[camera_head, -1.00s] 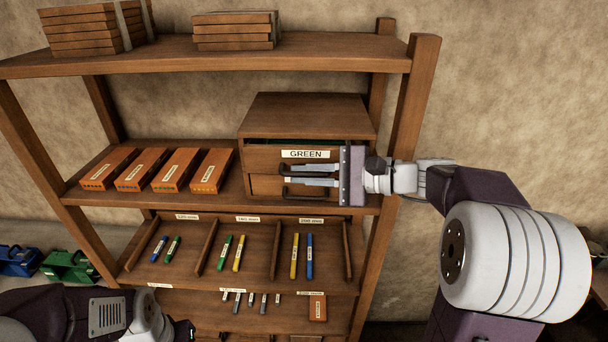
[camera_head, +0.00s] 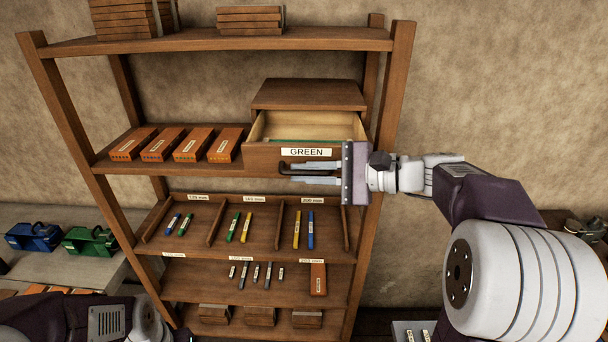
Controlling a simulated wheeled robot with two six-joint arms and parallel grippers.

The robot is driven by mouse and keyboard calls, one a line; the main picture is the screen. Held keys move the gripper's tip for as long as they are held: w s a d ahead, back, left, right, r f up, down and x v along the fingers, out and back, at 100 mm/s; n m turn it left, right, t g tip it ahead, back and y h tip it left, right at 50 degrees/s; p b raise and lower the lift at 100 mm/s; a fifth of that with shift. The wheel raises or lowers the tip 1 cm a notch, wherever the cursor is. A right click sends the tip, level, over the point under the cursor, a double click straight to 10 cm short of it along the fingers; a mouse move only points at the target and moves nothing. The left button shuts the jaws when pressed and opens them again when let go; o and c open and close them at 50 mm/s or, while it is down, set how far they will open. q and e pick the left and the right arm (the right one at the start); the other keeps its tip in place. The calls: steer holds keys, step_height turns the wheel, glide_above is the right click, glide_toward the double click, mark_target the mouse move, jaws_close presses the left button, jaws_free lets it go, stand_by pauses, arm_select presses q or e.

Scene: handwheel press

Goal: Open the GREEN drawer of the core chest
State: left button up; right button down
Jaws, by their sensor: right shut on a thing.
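The core chest (camera_head: 309,94) is a brown wooden box on the shelf unit's upper middle shelf. Its GREEN drawer (camera_head: 262,157), with a white label reading GREEN, stands pulled out, and its pale inside shows. My right gripper (camera_head: 295,173) reaches in from the right and is shut on the dark handle (camera_head: 285,168) under the label. The chest's front below the drawer is hidden by the drawer and gripper. My left arm shows at the bottom left; its gripper's fingers are not visible.
Several orange boxes (camera_head: 193,145) stand left of the chest. Coloured sticks (camera_head: 246,227) lie in the divided shelf below. A shelf post (camera_head: 392,95) rises close to my right gripper. Blue (camera_head: 34,237) and green (camera_head: 91,241) carriers stand at the left.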

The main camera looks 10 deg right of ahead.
steer(key=shift+w+f, duration=0.1)
steer(key=shift+f, duration=0.15)
steer(key=c, duration=1.8)
jaws_free()
steer(key=shift+d, duration=0.1)
steer(key=shift+o, duration=0.2)
steer(key=shift+w+d, duration=0.1)
steer(key=shift+d, duration=0.05)
steer(key=shift+d, duration=0.15)
steer(key=b+v, duration=0.2)
steer(key=v, duration=0.5)
steer(key=shift+d+r, duration=0.1)
steer(key=shift+d, duration=0.2)
steer(key=shift+s+d+r+b, duration=0.2)
steer(key=shift+s+d+b, duration=0.15)
steer(key=shift+s, duration=0.25)
steer(key=shift+d, duration=0.1)
